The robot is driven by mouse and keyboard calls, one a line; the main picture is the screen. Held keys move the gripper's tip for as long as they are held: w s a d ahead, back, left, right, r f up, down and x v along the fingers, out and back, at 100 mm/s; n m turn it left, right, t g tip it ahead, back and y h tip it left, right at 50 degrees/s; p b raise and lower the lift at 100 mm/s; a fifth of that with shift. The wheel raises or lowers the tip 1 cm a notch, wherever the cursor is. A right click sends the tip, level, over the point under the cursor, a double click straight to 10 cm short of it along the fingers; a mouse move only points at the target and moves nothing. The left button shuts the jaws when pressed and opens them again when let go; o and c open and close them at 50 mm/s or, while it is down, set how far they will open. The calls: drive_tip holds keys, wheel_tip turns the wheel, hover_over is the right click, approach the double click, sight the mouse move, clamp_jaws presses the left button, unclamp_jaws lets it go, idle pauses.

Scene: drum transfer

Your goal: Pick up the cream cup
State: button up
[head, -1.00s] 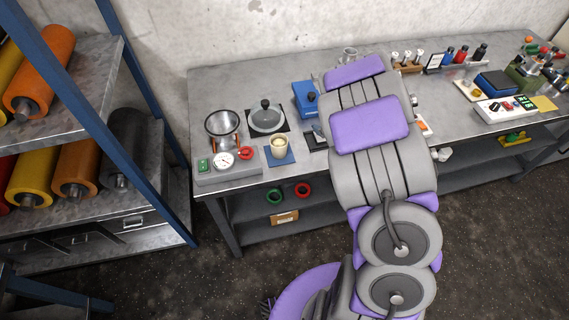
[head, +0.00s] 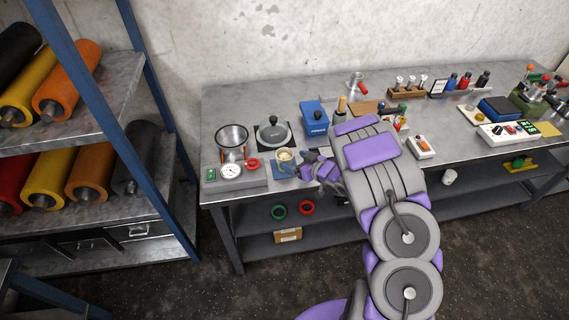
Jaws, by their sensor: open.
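The cream cup (head: 284,156) stands upright on a small blue mat (head: 283,172) near the front edge of the workbench, left of centre in the head view. My gripper (head: 300,166) reaches in from the right, low over the bench, with its fingers at the cup's right side. The gripper is open. The fingers cover part of the cup's lower right, and I cannot tell whether they touch it.
A blue box (head: 314,119) stands behind my gripper. A rack with coloured rolls (head: 66,84) stands at the left. Floor in front is clear.

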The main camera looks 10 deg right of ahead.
sight(279, 154)
drive_tip(key=shift+x, duration=1.1)
drive_tip(key=shift+b+x, duration=0.7)
drive_tip(key=shift+x, duration=2.2)
drive_tip(key=shift+a, duration=0.1)
drive_tip(key=shift+s+r, duration=0.1)
drive_tip(key=c, duration=1.1)
drive_tip(key=shift+c, duration=0.2)
